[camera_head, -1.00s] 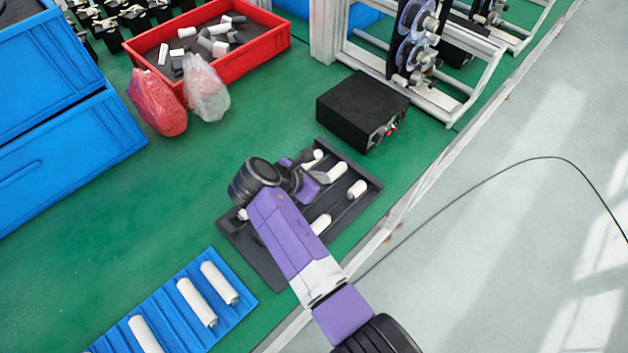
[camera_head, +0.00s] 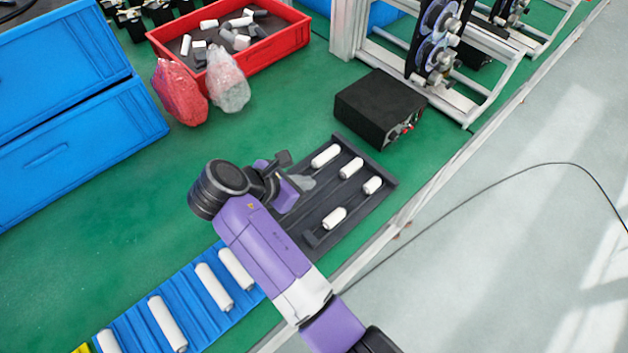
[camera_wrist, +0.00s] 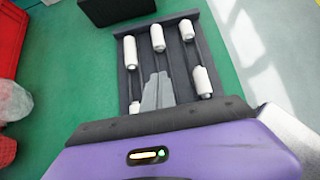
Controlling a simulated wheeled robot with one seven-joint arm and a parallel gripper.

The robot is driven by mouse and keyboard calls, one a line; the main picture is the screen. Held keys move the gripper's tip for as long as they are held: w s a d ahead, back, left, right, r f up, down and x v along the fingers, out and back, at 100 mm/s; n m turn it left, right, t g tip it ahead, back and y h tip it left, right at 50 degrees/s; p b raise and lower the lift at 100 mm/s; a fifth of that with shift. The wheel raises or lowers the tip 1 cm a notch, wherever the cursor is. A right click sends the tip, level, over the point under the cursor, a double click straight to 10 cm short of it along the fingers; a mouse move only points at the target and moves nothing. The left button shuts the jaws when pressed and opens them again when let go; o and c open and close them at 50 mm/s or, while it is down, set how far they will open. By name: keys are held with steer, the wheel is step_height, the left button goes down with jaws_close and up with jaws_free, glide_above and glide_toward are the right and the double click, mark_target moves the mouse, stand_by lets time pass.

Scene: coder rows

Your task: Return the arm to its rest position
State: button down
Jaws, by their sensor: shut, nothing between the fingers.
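My gripper (camera_head: 303,182) is at the end of my purple arm, above the left part of a dark grey tray (camera_head: 317,223) in the head view. Its grey fingertips are shut with nothing between them, and they also show in the wrist view (camera_wrist: 158,92). Several white cylinders lie in the tray, one of them a white cylinder (camera_head: 334,218) near its front edge. The wrist view also shows the tray (camera_wrist: 192,20) and its cylinders beyond the fingers. My arm hides part of the tray's left side.
A blue ribbed tray (camera_head: 185,300) with several white cylinders lies at the lower left, partly behind my arm. A black box (camera_head: 375,105) stands behind the dark tray. A red crate (camera_head: 272,50), plastic bags (camera_head: 228,82) and blue bins (camera_head: 80,140) are farther back. Green table is open at left.

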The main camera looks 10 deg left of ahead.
steer(key=shift+s+a+r, duration=0.15)
steer(key=shift+s+r, duration=0.05)
steer(key=shift+r, duration=0.05)
